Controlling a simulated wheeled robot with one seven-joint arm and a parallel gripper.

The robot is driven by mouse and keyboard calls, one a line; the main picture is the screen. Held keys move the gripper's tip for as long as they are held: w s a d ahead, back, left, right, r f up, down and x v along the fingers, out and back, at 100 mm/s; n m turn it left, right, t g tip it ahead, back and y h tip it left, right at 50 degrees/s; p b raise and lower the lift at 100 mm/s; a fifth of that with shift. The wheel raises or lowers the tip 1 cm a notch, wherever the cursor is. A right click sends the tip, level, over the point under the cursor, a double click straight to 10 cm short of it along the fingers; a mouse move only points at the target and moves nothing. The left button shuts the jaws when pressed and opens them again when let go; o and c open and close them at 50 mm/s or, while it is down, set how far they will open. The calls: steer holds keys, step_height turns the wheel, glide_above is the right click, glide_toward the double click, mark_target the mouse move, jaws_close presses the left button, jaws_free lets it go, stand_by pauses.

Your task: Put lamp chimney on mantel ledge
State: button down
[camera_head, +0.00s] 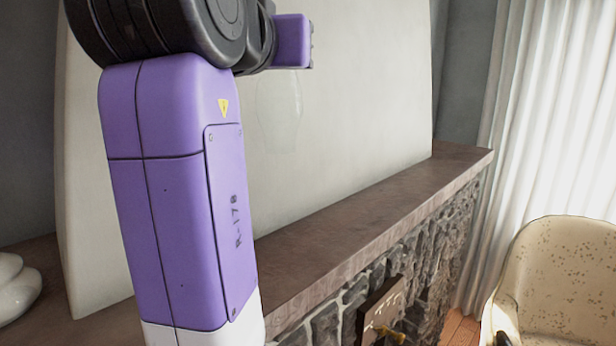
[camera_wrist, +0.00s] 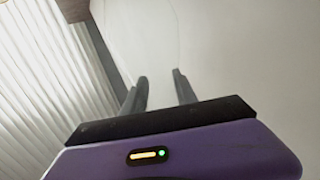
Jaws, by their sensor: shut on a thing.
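The lamp chimney (camera_head: 280,108) is clear glass, so only a faint outline shows against the pale panel in the head view. It hangs below my gripper, with a gap in the picture between it and the brown mantel ledge (camera_head: 360,218). My gripper's fingers are hidden in the head view; its purple wrist part shows at the top. In the wrist view my gripper (camera_wrist: 161,86) has its two dark fingers spaced apart, shut on the chimney (camera_wrist: 150,45), whose faint edges show beyond the fingertips.
A large pale panel (camera_head: 370,90) stands at the back of the ledge. White rounded stones or ornaments (camera_head: 18,288) sit at far left. The ledge's right stretch looks bare. Below are a stone front (camera_head: 440,240) and a small plaque (camera_head: 384,308); a spotted armchair (camera_head: 560,270) stands right, before white curtains (camera_head: 555,100).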

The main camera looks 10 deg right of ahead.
step_height(320, 180, down, 17)
steer(key=shift+f+p, duration=0.2)
steer(key=shift+p, duration=0.1)
steer(key=shift+f, duration=0.1)
steer(key=c, duration=1)
jaws_free()
steer(key=shift+o, duration=0.2)
steer(key=b+v, duration=0.1)
steer(key=v, duration=1.1)
steer(key=shift+b, duration=0.4)
